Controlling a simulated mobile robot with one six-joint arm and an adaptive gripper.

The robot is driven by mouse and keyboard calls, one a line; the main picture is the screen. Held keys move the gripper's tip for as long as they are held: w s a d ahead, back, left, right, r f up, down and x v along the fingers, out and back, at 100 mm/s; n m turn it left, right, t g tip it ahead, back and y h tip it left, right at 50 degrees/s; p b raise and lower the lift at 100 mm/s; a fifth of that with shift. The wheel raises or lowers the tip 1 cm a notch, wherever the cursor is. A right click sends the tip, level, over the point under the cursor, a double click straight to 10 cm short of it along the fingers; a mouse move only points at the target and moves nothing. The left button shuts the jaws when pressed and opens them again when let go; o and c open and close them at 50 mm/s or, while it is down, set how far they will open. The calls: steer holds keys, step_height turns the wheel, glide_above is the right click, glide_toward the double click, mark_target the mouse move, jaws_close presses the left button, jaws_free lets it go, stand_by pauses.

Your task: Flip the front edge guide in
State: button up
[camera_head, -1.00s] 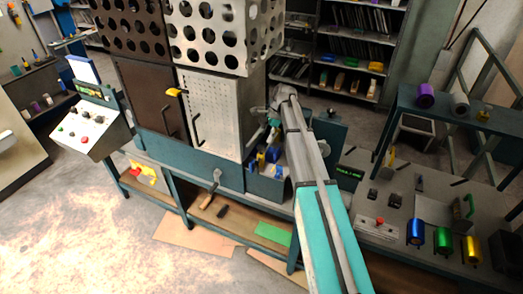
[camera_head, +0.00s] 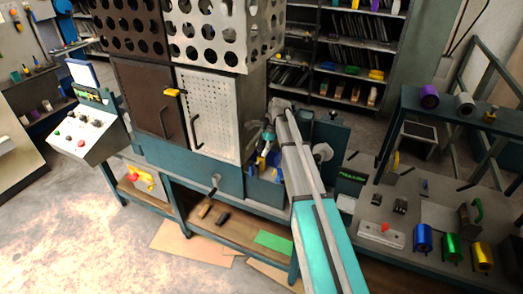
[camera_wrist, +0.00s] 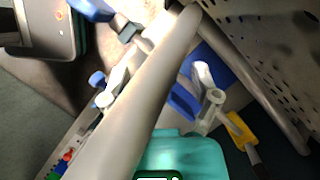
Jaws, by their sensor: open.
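My gripper (camera_head: 265,145) is low beside the right edge of the white perforated door (camera_head: 209,115), at the end of my grey and turquoise arm. Small blue and yellow parts (camera_head: 264,168) sit just below it on the machine; I cannot tell which is the front edge guide or whether my gripper touches it. In the wrist view, a thick pale bar crosses diagonally and hides much of the middle. Blue pieces (camera_wrist: 184,102) and a yellow piece (camera_wrist: 240,130) show right of it. My gripper is open; nothing is seen held.
The door's black handle (camera_head: 196,130) and a yellow latch (camera_head: 172,92) are left of my gripper. A crank (camera_head: 214,186) juts from the bench front. A control panel (camera_head: 82,133) stands left. The right bench holds blue, green and yellow rolls (camera_head: 482,252).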

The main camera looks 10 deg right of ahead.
jaws_close()
steer(key=shift+w+d, duration=0.45)
steer(key=shift+w, duration=0.15)
steer(key=shift+w+d, duration=0.4)
steer(key=shift+w, duration=0.2)
jaws_free()
steer(key=shift+w, duration=0.1)
steer(key=shift+s, duration=0.2)
